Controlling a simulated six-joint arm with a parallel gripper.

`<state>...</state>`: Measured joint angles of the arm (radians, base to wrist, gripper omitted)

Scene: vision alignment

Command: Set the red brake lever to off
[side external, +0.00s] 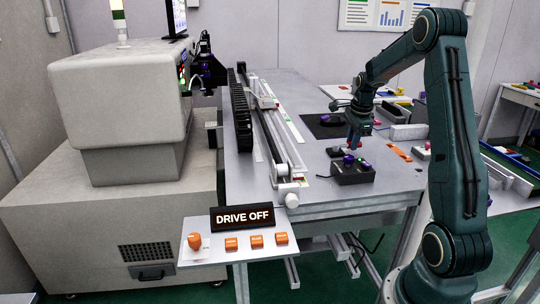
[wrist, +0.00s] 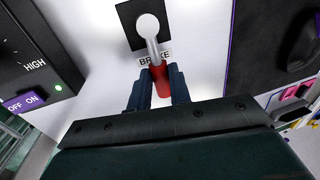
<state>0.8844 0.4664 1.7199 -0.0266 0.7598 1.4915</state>
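In the wrist view the brake lever has a pale round pivot on a black plate (wrist: 143,25), a grey shaft, and a red handle (wrist: 161,82) pointing toward me. A label reading BRAKE (wrist: 154,56) lies under the shaft, partly covered. In the side view my gripper (side external: 354,142) points down at the bench, just behind a dark control box; the lever is too small to make out there.
The dark control box (side external: 352,173) with purple knobs stands right by my gripper. In the wrist view a dark box (wrist: 35,55) with a purple OFF/ON switch (wrist: 25,102) is at left, another dark unit at right. A linear rail (side external: 275,140) runs along the bench. A sign reads DRIVE OFF (side external: 243,218).

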